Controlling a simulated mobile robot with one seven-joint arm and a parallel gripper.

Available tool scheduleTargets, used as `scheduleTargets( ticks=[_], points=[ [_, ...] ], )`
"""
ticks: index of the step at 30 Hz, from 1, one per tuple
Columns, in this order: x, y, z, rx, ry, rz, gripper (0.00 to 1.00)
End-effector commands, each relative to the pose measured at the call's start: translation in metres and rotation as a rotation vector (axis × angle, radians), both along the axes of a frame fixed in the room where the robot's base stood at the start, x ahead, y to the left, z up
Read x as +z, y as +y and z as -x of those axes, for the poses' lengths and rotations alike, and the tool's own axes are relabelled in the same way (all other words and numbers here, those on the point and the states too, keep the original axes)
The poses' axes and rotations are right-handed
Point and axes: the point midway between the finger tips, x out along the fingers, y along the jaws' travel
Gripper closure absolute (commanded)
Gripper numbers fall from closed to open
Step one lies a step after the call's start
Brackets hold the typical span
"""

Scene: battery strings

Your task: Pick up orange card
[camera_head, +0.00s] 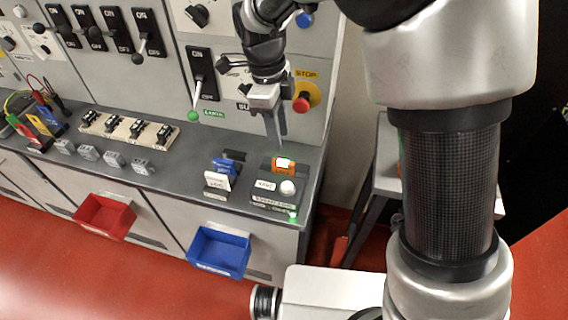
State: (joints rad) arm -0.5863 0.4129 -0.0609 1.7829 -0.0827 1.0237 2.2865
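A blue card in a holder (225,165) stands left of the box. A red stop button (301,103) and a switch lever (194,114) stick out behind. Red (104,217) and blue (219,250) bins hang on the front.

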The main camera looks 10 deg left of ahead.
Motion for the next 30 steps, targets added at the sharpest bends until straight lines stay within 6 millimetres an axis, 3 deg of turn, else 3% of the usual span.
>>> scheduleTargets(
  ticks=[3,7,14,24,30],
  points=[
    [-0.027,-0.004,0.001,0.0,0.004,0.002,0.67],
    [-0.047,-0.006,0.001,0.0,0.002,0.002,0.67],
    [-0.063,-0.007,0.001,0.001,0.001,0.0,0.67],
    [-0.107,-0.009,-0.002,0.001,0.002,0.0,0.67],
    [-0.111,-0.009,-0.002,0.001,-0.001,-0.002,0.67]
  ],
)
